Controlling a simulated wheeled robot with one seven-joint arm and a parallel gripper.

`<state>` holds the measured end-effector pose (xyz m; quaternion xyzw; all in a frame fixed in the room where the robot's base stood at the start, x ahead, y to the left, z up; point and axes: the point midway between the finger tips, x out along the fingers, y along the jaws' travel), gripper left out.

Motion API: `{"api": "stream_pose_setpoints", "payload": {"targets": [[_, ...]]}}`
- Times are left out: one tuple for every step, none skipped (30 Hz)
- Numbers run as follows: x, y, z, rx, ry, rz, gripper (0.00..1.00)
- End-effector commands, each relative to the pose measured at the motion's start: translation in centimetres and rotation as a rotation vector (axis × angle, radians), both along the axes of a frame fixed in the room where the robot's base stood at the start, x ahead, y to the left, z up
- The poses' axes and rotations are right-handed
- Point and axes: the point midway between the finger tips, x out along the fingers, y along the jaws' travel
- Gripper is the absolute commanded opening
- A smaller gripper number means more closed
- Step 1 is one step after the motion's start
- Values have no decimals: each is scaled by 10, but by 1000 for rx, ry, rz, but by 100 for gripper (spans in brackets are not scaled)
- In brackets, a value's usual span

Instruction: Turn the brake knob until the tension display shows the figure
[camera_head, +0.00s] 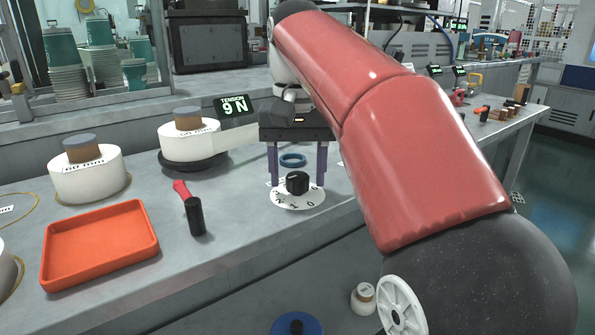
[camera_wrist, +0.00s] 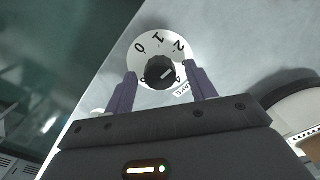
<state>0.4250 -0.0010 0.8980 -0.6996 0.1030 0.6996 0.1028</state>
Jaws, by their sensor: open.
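The black brake knob (camera_head: 297,183) stands on a round white dial with numbers (camera_head: 298,200) on the bench. In the wrist view the knob (camera_wrist: 160,72) has a pale pointer line and the dial (camera_wrist: 165,42) shows 0, 1 and 2. My gripper (camera_head: 297,182) is open, with one purple finger on each side of the knob. In the wrist view a gap shows between the fingers (camera_wrist: 160,86) and the knob. The tension display (camera_head: 233,106) reads "TENSION 9 N" in green.
White spools with wooden cores (camera_head: 87,172) stand on the bench at left; another spool (camera_head: 189,137) sits on a black base. An orange tray (camera_head: 100,244), a red-and-black tool (camera_head: 193,212) and a blue ring (camera_head: 292,160) lie nearby. The bench's front edge is close to the dial.

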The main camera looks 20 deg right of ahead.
Motion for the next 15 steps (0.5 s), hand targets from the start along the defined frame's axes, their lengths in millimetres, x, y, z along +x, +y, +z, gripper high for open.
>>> {"api": "stream_pose_setpoints", "payload": {"targets": [[0,0,0,0,0,0,56],[0,0,0,0,0,0,56],[0,0,0,0,0,0,56],[0,0,0,0,0,0,54],[0,0,0,0,0,0,50],[0,0,0,0,0,0,45],[0,0,0,0,0,0,41],[0,0,0,0,0,0,37],[0,0,0,0,0,0,32],[0,0,0,0,0,0,28],[0,0,0,0,0,0,24],[0,0,0,0,0,0,19],[0,0,0,0,0,0,15],[0,0,0,0,0,0,11],[0,0,0,0,0,0,11]]}}
